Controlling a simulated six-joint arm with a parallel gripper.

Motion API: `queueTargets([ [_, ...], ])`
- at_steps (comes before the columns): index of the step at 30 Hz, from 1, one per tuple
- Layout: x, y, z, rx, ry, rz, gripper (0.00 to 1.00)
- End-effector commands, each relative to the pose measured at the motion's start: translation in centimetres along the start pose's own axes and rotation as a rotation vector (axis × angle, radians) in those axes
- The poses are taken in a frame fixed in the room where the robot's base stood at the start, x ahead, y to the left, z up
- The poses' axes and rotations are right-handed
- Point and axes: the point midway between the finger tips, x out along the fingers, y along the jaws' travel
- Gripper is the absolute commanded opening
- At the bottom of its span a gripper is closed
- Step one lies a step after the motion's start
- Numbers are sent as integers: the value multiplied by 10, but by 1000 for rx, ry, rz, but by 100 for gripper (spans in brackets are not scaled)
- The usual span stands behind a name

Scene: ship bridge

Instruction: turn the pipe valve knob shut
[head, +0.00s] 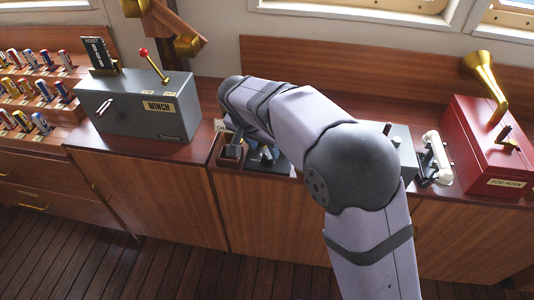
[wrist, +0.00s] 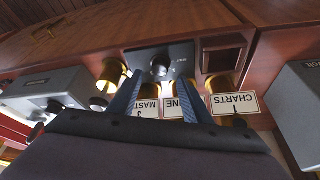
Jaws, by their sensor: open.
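The pipe valve knob (wrist: 160,67) is a small dark round knob on a dark panel (wrist: 178,53) with small white lettering, in the upper middle of the wrist view. My gripper (wrist: 160,82) is open and empty. Its two dark blue fingers point toward the panel, one on each side of the knob in the picture. The knob appears beyond the fingertips; I cannot tell how far. In the head view the panel (head: 252,163) shows partly beside my arm, with bluish parts over it that I cannot tell apart. My arm hides most of the gripper there.
Brass fittings (wrist: 110,78) and white label plates, one reading CHARTS (wrist: 235,103), lie close around the fingers. A wooden box (head: 230,152) is beside the panel. A grey winch box (head: 135,110) stands left; a white handset (head: 435,155) and red fog horn box (head: 485,150) stand right.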

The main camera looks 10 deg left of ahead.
Motion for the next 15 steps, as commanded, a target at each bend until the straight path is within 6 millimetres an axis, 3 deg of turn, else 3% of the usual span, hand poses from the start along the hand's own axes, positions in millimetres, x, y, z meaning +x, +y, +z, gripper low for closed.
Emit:
queueTargets([
  [9, 41, 1, 1, 0, -3, 3, 45],
  [15, 54, 1, 0, 0, -2, 2, 45],
])
